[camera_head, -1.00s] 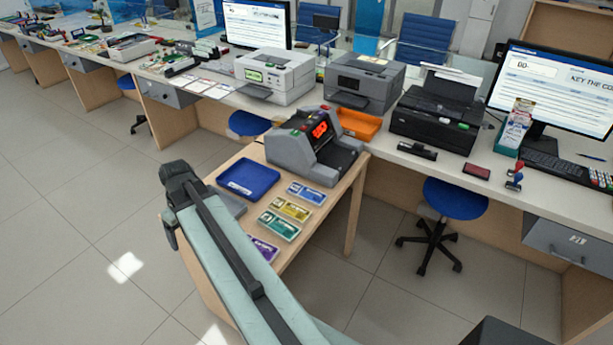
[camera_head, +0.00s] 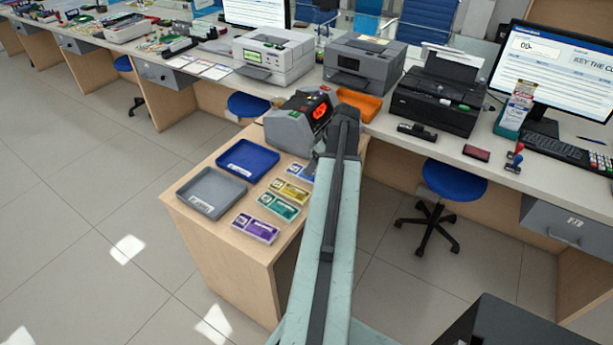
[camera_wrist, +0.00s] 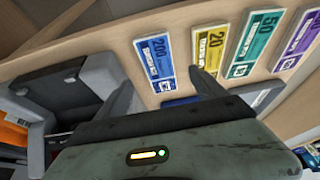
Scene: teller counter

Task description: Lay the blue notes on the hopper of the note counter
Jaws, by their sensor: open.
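The blue notes (camera_head: 298,171) lie flat on the wooden side table in front of the note counter (camera_head: 287,127), partly behind my arm in the head view. The wrist view shows the blue notes (camera_wrist: 154,60) just beyond my open, empty gripper (camera_wrist: 163,80), between the lines of its two fingers and apart from them. The note counter (camera_wrist: 105,70) is left of the gripper there, grey with a dark part.
Yellow (camera_head: 290,190), teal (camera_head: 279,206) and purple notes (camera_head: 256,228) lie in a row with the blue ones. A blue tray (camera_head: 247,160) and a grey tray (camera_head: 212,193) stand left of them. An orange tray (camera_head: 360,104) is on the counter behind.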

